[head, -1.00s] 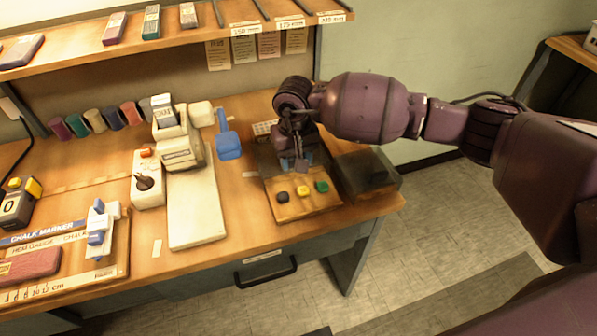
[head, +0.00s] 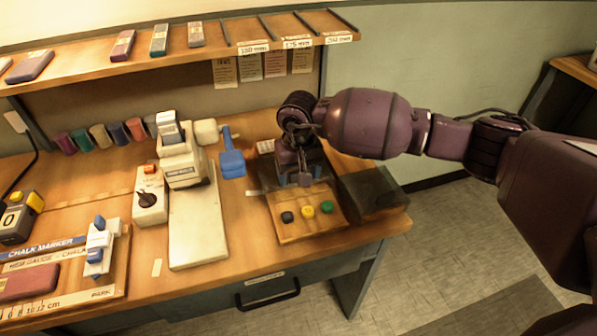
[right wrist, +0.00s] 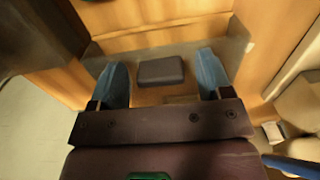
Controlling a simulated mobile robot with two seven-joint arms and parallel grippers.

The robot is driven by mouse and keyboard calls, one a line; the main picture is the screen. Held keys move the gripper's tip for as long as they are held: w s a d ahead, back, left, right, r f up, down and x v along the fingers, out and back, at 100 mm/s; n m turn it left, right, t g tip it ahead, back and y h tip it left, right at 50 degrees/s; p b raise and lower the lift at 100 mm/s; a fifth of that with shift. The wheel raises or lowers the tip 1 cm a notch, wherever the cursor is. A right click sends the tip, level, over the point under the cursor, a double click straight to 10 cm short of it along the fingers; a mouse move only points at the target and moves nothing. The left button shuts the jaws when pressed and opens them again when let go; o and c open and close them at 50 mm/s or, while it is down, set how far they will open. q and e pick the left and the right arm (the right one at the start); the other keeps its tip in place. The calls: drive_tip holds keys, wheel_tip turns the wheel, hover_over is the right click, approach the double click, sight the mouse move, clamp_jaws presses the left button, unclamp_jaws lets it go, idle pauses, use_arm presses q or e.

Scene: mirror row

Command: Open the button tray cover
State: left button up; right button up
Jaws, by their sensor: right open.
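The button tray (head: 290,233) is a wooden tray near the desk's right end. A black, a yellow and a green button show in its front part. A dark, smoky cover (head: 270,178) lies over its rear part, largely hidden by my right gripper (head: 305,168). In the right wrist view, my right gripper (right wrist: 161,85) is open, its two blue fingers on either side of a dark grey block (right wrist: 161,71) that looks like the cover's knob. Gaps show on both sides of the block. My left gripper is in neither view.
A dark see-through box (head: 375,190) stands right of the tray at the desk edge. A blue scoop-like tool (head: 232,163) and a white stapler-like device (head: 183,165) stand left of it. A shelf (head: 180,55) runs above. Open floor lies to the right.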

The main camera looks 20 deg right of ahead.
wheel_tip(320, 180, up, 11)
drive_tip(key=shift+p, duration=0.35)
drive_tip(key=shift+f, duration=0.15)
idle(0.3)
drive_tip(key=shift+s, duration=0.1)
